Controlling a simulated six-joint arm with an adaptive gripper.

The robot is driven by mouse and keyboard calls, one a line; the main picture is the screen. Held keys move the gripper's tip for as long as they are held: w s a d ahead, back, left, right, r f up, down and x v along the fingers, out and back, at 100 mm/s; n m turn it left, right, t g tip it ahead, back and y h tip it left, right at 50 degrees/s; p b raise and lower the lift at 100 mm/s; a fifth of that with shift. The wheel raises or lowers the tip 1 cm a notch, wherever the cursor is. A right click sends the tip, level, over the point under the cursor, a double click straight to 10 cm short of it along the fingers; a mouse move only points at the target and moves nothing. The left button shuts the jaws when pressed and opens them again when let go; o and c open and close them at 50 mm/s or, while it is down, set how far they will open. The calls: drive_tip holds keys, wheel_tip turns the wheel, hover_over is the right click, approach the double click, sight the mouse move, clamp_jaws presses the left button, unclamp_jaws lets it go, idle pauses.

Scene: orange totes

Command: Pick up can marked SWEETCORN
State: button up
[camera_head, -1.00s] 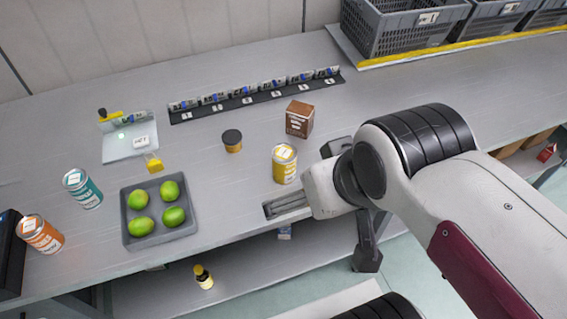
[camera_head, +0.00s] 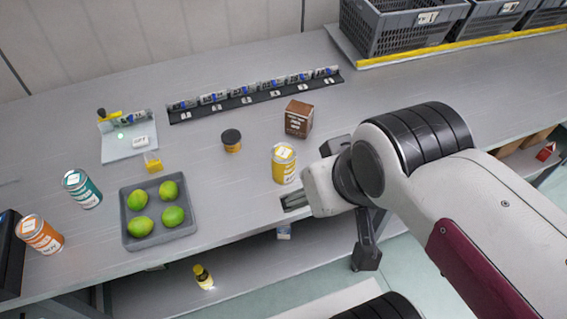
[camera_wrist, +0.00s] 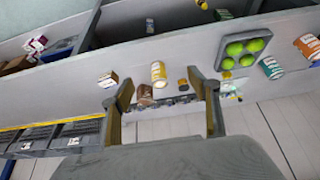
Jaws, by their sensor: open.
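A yellow can (camera_head: 284,165) with a white-labelled top stands upright near the front edge of the bench; its lettering is too small to read. It also shows in the wrist view (camera_wrist: 158,73), between the lines of my two fingers and beyond them. A teal can (camera_head: 83,189) and an orange can (camera_head: 41,235) stand at the left; no SWEETCORN wording is legible on either. My gripper (camera_head: 294,201) is just in front of the yellow can, apart from it. In the wrist view my gripper (camera_wrist: 163,92) has its fingers wide apart, with nothing held.
A brown box (camera_head: 299,119) and a dark-lidded jar (camera_head: 232,141) stand behind the yellow can. A grey tray (camera_head: 129,240) of green fruit is to the left. A black numbered rack (camera_head: 256,97) lies further back. Grey crates (camera_head: 396,28) stand at the back right.

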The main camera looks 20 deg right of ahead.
sight(291, 165)
drive_tip(key=w+d+f+n+t+h, duration=0.2)
drive_tip(key=w+d+n, duration=0.1)
drive_tip(key=w+d, duration=0.6)
drive_tip(key=w+d+f+n+t+h, duration=0.1)
drive_tip(key=w+d+f+n+t, duration=0.15)
drive_tip(key=w+d, duration=0.65)
drive_tip(key=w+a+f+n+y, duration=0.1)
drive_tip(key=f+y, duration=0.1)
drive_tip(key=f, duration=0.1)
drive_tip(key=w+a+f+n+t+y, duration=0.1)
drive_tip(key=a+f+n+y, duration=0.1)
drive_tip(key=f+y, duration=0.1)
drive_tip(key=w+a+f+n+y, duration=0.1)
drive_tip(key=a+f+n+y, duration=0.1)
drive_tip(key=f, duration=0.3)
drive_tip(key=shift+w+a+f+y, duration=0.15)
drive_tip(key=shift+a+y, duration=0.05)
drive_tip(key=shift+y, duration=0.1)
drive_tip(key=s+a+y, duration=0.1)
drive_tip(key=s+a+f+t+y, duration=0.1)
drive_tip(key=s+a+y, duration=0.1)
drive_tip(key=a, duration=0.1)
drive_tip(key=shift+s+f+m+t+y, duration=0.25)
drive_tip(key=shift+y, duration=0.15)
drive_tip(key=shift+s+a+f+m+t+y, duration=0.1)
drive_tip(key=shift+s+a+m+t+y, duration=0.25)
drive_tip(key=shift+s+a+m, duration=0.2)
drive_tip(key=shift+s+a+m+t+y, duration=0.35)
drive_tip(key=shift+s+a+m+t, duration=0.2)
drive_tip(key=shift+m, duration=0.5)
